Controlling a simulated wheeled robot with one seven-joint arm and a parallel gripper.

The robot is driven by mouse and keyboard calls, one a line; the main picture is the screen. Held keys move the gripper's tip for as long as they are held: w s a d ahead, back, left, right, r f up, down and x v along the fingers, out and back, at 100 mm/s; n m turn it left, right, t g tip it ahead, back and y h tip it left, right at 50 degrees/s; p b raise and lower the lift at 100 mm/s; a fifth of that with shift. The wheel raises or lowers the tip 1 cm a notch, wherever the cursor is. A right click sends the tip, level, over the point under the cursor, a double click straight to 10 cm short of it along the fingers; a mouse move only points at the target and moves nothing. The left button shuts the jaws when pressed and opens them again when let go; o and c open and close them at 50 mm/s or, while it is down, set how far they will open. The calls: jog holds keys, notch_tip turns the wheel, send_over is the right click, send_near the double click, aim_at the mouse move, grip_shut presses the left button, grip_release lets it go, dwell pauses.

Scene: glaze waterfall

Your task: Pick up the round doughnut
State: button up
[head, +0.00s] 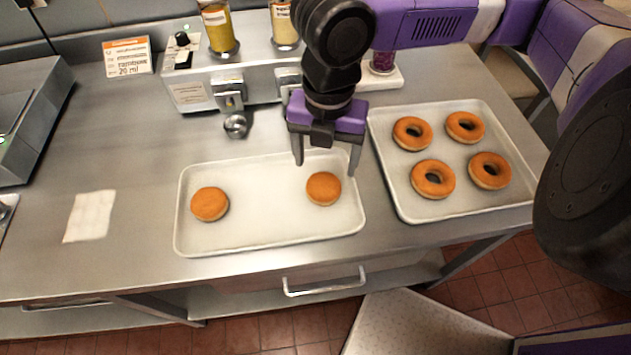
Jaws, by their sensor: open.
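Two round doughnuts without holes lie apart on a white tray (265,235) in the middle of the counter. One round doughnut (209,204) is on the tray's left side. The other round doughnut (323,188) is on its right side. My gripper (327,168) is open and points down above the right round doughnut, its two fingers spread to either side of it in the picture. It holds nothing. I cannot tell how high the fingertips are above the tray. Several ring doughnuts (433,179) with holes lie on a second white tray (400,207) to the right.
A dispenser (195,92) with jars of colored contents stands behind the tray, with a small metal cup (236,126) before it. A sign (127,57) stands back left. A white cloth (90,216) lies left on the counter, with bare metal around it.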

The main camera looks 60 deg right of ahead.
aim_at(324, 181)
jog(key=f, duration=0.6)
jog(key=shift+s+a+f, duration=0.1)
jog(key=shift+a+f, duration=0.1)
jog(key=shift+a, duration=0.15)
jog(key=c, duration=1.1)
jog(key=shift+c, duration=0.2)
jog(key=shift+r, duration=0.1)
